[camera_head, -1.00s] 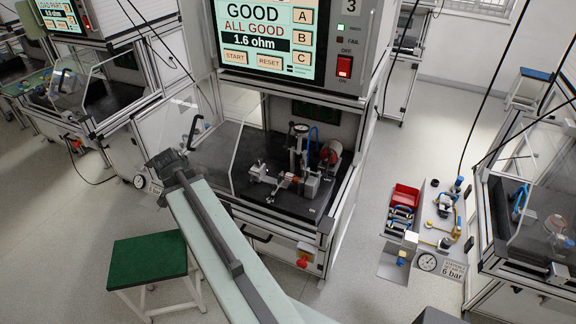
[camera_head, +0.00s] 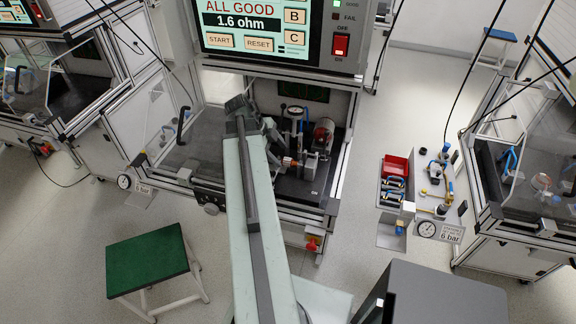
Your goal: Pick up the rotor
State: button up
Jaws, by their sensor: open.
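A test fixture (camera_head: 309,160) stands on the dark bench top inside the open station under the screen. A small copper-red part (camera_head: 288,162) sits at its left side, and a larger reddish round part (camera_head: 322,136) stands behind on the right. Both are small, and I cannot tell surely which is the rotor. My gripper (camera_head: 240,106) is at the far end of my pale arm, over the left part of the bench, left of the fixture. Its fingers are hard to make out, and nothing shows held in it. My arm hides part of the bench.
The clear door with a black handle (camera_head: 183,125) stands at the station's left. A green-topped stool (camera_head: 147,258) is at lower left. A red bin (camera_head: 395,166) and pneumatic parts lie on a panel to the right. Floor is free between that panel and the station.

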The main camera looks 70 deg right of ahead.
aim_at(287, 160)
jog(key=b+x, duration=0.4)
jog(key=x, duration=0.2)
jog(key=shift+s, duration=0.15)
jog(key=shift+r, duration=0.2)
grip_shut()
